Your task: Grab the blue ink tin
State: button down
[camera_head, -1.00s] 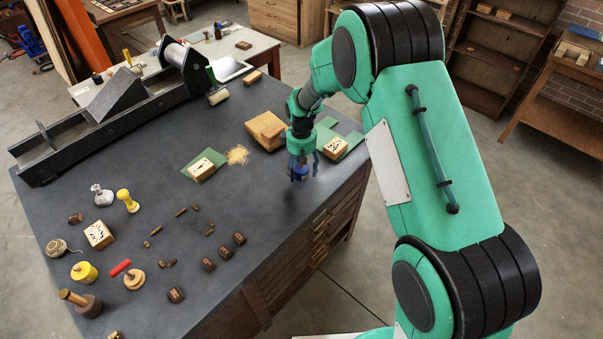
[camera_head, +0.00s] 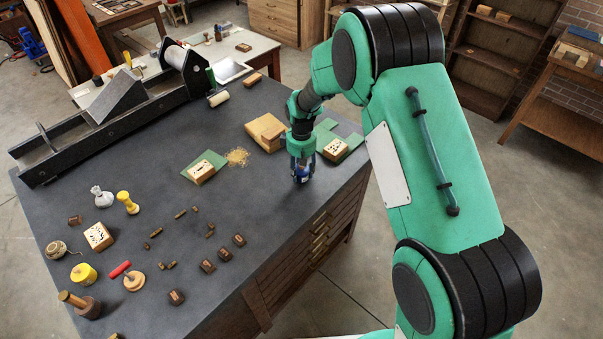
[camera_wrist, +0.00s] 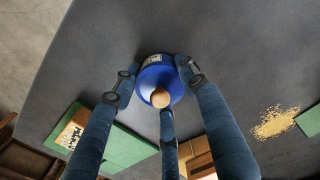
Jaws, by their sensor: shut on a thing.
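The blue ink tin (camera_wrist: 157,72) is a round blue tin with a pale label and a light round knob on top. It shows large in the wrist view, between the fingers of my gripper (camera_wrist: 160,85). The fingers are closed around its sides. In the head view my gripper (camera_head: 301,172) points down at the right part of the dark table, and the fingers largely hide the tin there. I cannot tell whether the tin touches the table.
A wooden block on a green mat (camera_head: 336,148) stands close to the right of my gripper. A stack of wooden boards (camera_head: 266,131) lies to its left. Pale shavings (camera_head: 237,157) lie farther left. The dark table (camera_head: 260,205) is bare in front of my gripper.

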jog(key=shift+r, duration=1.6)
jog(key=shift+s+r, duration=0.1)
jog(key=shift+r, duration=0.15)
jog(key=s+d, duration=0.1)
jog(key=s, duration=0.4)
jog(key=s+d+r, duration=0.1)
jog(key=s, duration=0.4)
jog(key=s+d+p, duration=0.1)
jog(key=s, duration=0.4)
jog(key=shift+s+d+r, duration=0.15)
jog(key=shift+d, duration=0.15)
